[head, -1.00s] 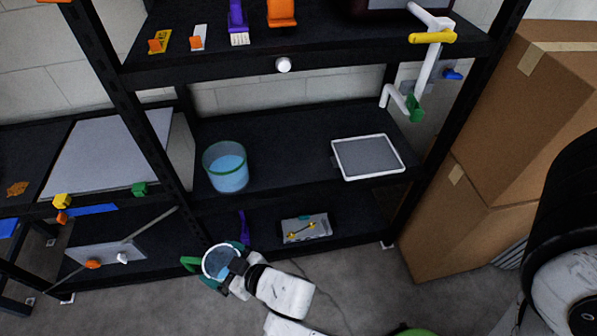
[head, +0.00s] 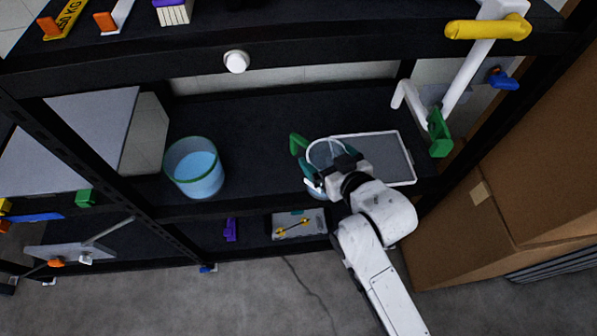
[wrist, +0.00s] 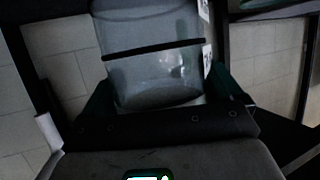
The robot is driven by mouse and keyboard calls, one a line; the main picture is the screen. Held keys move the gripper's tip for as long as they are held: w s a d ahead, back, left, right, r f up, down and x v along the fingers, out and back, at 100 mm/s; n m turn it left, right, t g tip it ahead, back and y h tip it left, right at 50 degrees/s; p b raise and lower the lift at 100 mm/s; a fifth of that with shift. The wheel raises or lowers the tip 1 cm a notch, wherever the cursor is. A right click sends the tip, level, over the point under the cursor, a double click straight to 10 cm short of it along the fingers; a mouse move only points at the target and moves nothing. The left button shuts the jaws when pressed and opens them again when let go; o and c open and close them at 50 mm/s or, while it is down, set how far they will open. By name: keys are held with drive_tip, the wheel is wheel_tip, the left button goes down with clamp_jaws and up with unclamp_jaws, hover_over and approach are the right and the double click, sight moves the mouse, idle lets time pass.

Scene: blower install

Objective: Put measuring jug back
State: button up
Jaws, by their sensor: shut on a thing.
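The measuring jug (head: 325,154) is clear with a green handle that points left in the head view. My gripper (head: 338,170) is shut on it and holds it at the middle shelf, over or beside the left end of the white-rimmed grey tray (head: 403,139). I cannot tell whether the jug touches the tray or shelf. In the wrist view the clear jug wall (wrist: 155,60) fills the upper middle, between the dark green fingers (wrist: 232,85). The jug looks close to upright.
A clear green-rimmed container with blue liquid (head: 194,168) stands left on the middle shelf (head: 255,125). The shelf between it and the jug is clear. White pipework with a green end (head: 440,132) hangs at the right. Cardboard boxes (head: 510,150) stand beyond the rack's right side.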

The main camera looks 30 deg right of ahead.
drive_tip(key=shift+w+d+r+y, duration=0.1)
drive_tip(key=shift+d+r+y, duration=0.2)
drive_tip(key=shift+r, duration=0.2)
drive_tip(key=shift+w+r+b, duration=0.1)
drive_tip(key=shift+r+b, duration=0.15)
drive_tip(key=shift+b, duration=0.1)
drive_tip(key=w+a+f, duration=0.3)
drive_tip(key=w+f, duration=0.9)
drive_tip(key=w, duration=0.1)
drive_tip(key=shift+w+f+n, duration=0.25)
drive_tip(key=shift+f+n, duration=0.05)
drive_tip(key=shift+f+b, duration=0.1)
drive_tip(key=shift+b, duration=0.2)
drive_tip(key=shift+f, duration=0.15)
drive_tip(key=o, duration=1.7)
drive_tip(key=shift+o, duration=0.2)
